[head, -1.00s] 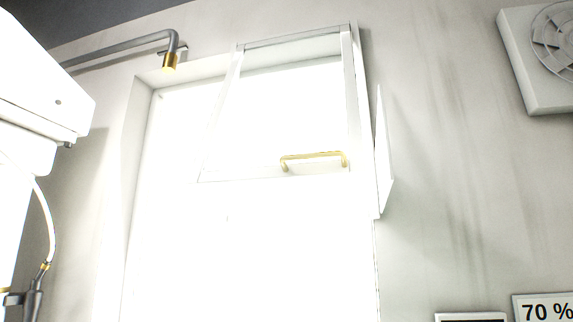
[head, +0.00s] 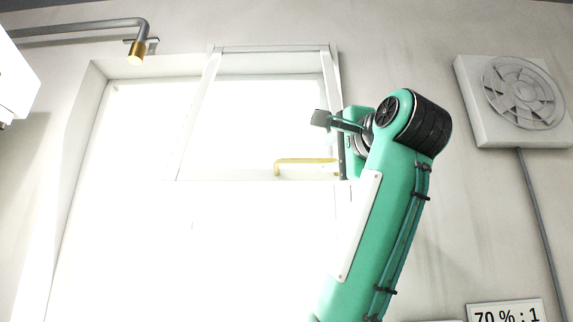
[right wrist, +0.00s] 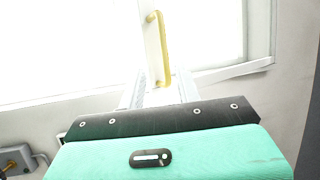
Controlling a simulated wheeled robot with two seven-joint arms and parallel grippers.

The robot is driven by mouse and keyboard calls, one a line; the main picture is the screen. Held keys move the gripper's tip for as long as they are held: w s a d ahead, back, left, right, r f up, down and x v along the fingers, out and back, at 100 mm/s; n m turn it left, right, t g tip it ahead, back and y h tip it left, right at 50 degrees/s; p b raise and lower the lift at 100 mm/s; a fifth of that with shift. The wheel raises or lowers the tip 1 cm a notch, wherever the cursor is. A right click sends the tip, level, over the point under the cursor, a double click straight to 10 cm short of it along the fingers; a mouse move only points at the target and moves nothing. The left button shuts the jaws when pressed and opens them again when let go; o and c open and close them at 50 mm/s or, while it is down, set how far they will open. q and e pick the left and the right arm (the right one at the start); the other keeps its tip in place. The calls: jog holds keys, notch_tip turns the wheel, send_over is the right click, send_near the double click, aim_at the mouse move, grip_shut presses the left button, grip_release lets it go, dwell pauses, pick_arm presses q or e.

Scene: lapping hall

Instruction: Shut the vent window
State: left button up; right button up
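The vent window (head: 212,115) is a white-framed sash in the upper part of the bright window, and it looks tilted open. Its brass bar handle (head: 305,161) is on the sash's lower edge. My right gripper (head: 332,143), on its green arm, is up at the right side of the sash, close to the handle's right end. In the right wrist view, the handle (right wrist: 161,48) appears beyond the fingers (right wrist: 160,88), which are apart with nothing seen between them. The gap to the handle is hard to judge. My left gripper is not in view.
A wall fan (head: 522,95) is at the upper right with a conduit below it. A pipe with a brass end (head: 137,52) is at the upper left. A white box (head: 14,85) is at the left edge. A sign (head: 507,314) is at lower right.

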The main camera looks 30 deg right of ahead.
aim_at(306, 162)
jog(key=p+x, duration=0.2)
jog(key=x, duration=0.2)
jog(key=p+x, duration=0.3)
jog(key=r+p+x, duration=0.1)
jog(key=p+x, duration=0.2)
jog(key=x, duration=0.1)
jog(key=shift+w+d, duration=0.1)
jog(key=shift+d, duration=0.3)
jog(key=shift+w, duration=0.7)
jog(key=shift+d, duration=0.1)
grip_shut()
